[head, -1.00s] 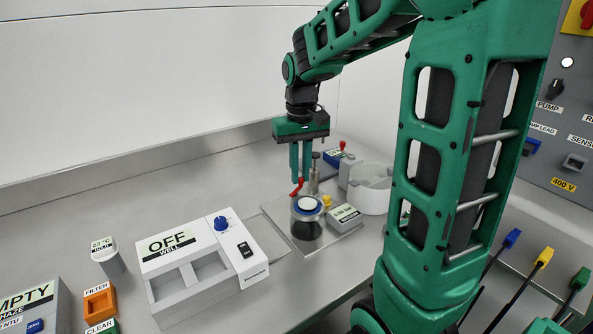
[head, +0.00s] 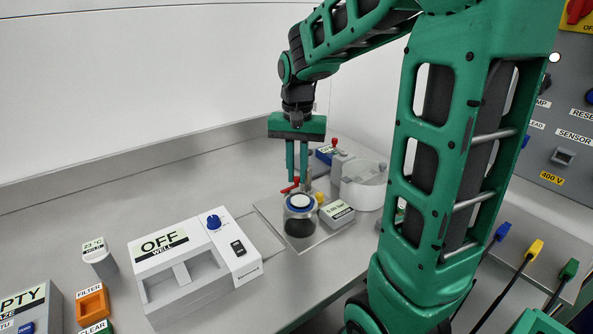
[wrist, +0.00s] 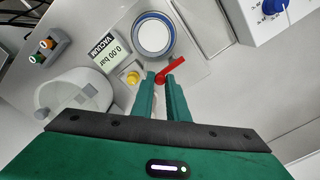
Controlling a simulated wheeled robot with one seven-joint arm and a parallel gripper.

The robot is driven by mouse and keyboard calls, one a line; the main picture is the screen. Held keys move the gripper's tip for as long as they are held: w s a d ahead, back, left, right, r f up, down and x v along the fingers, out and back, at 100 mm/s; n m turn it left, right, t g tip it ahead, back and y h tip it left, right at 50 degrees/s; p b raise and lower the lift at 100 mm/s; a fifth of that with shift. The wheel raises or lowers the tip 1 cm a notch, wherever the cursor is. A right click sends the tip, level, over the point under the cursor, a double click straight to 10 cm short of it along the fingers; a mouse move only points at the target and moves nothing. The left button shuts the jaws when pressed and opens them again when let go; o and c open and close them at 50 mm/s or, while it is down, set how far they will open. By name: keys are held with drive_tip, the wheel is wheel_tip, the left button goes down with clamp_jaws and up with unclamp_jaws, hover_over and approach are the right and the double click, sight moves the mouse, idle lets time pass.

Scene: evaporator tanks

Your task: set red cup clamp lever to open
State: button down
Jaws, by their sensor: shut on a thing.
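The red lever (head: 289,187) is beside the top of a dark round cup (head: 299,227) with a white lid and blue ring. In the wrist view the lever (wrist: 174,68) slants up and right from my fingertips, and the lidded cup (wrist: 153,35) is just beyond it. My gripper (head: 297,182) points down behind the cup. In the wrist view my gripper (wrist: 162,82) is shut on the red lever near its lower left end. The fingers hide part of the lever's mount.
A vacuum display (wrist: 104,47) and yellow knob (wrist: 134,77) are close to the fingers. A white round vessel (head: 363,188) stands to the right. The OFF well box (head: 190,285) is at left. Bare bench lies behind it.

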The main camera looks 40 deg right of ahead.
sight(296, 177)
drive_tip(key=shift+a, duration=0.25)
drive_tip(key=c, duration=1.7)
unclamp_jaws()
drive_tip(key=shift+d, duration=0.1)
wheel_tip(296, 177, up, 11)
drive_tip(key=shift+f, duration=0.1)
drive_tip(key=shift+f, duration=0.1)
drive_tip(key=s+f+n, duration=0.1)
drive_tip(key=s+f, duration=0.3)
drive_tip(key=s, duration=0.3)
drive_tip(key=s+d+f+n, duration=0.1)
drive_tip(key=s+f, duration=0.4)
drive_tip(key=s, duration=0.3)
drive_tip(key=s+f, duration=0.4)
drive_tip(key=s, duration=0.3)
drive_tip(key=shift+s+d+f+n, duration=0.15)
drive_tip(key=shift+s+d+n, duration=0.15)
drive_tip(key=shift+d+n, duration=0.1)
